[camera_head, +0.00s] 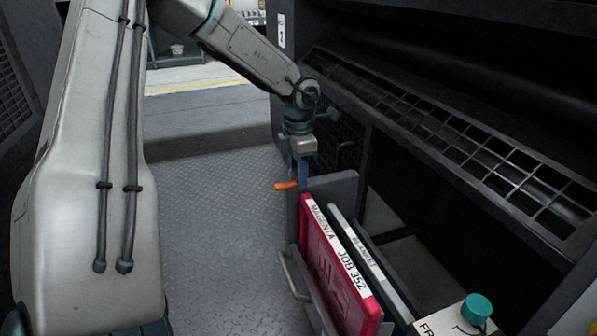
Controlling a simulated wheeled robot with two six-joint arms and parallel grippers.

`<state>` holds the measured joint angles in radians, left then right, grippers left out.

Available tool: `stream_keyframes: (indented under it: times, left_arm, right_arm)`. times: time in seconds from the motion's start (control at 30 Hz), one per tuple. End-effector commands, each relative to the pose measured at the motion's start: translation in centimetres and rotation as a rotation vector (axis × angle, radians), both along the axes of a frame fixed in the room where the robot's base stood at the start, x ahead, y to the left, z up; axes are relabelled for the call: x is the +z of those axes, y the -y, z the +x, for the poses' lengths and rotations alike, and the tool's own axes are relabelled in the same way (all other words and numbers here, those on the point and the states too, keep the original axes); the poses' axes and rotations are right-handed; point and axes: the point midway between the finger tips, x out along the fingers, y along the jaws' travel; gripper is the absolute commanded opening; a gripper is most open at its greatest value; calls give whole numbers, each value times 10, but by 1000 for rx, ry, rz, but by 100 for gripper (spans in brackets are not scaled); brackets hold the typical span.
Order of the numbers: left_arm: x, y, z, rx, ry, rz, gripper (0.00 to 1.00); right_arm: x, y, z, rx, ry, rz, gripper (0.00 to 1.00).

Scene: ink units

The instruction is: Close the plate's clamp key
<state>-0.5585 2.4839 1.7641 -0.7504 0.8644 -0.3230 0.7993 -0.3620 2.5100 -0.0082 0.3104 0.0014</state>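An orange clamp key (286,185) sticks out to the left at the far end of the dark rack (338,190). My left gripper (300,178) reaches down from above right at the key, its fingertips beside or touching the key's right end. The view is too small to tell whether the fingers are open or shut on it. The magenta plate (335,275), labelled "MAGENTA JOB 352", stands upright in the rack just nearer than the key. My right gripper is not in view.
A grey-blue panel labelled "BLANKET" (365,252) stands right of the plate. A white box with a teal knob (476,308) is at the bottom right. A dark press frame with a grille (480,155) borders the right. The metal floor (215,230) to the left is clear.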

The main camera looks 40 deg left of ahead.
Motion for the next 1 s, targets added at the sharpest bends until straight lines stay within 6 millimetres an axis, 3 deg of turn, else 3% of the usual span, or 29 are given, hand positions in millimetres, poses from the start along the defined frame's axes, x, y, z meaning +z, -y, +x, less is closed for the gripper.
stream_keyframes:
  times: [0.07,0.27,0.67,1.0]
  left_arm:
    - [0,0,0,0,0,0,38]
    - [0,0,0,0,0,0,1]
    - [0,0,0,51,0,0,0]
    - [-1,0,0,290,1,0,0]
  right_arm:
    - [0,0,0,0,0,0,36]
    - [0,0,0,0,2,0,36]
    - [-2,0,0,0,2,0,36]
    - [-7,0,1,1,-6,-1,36]
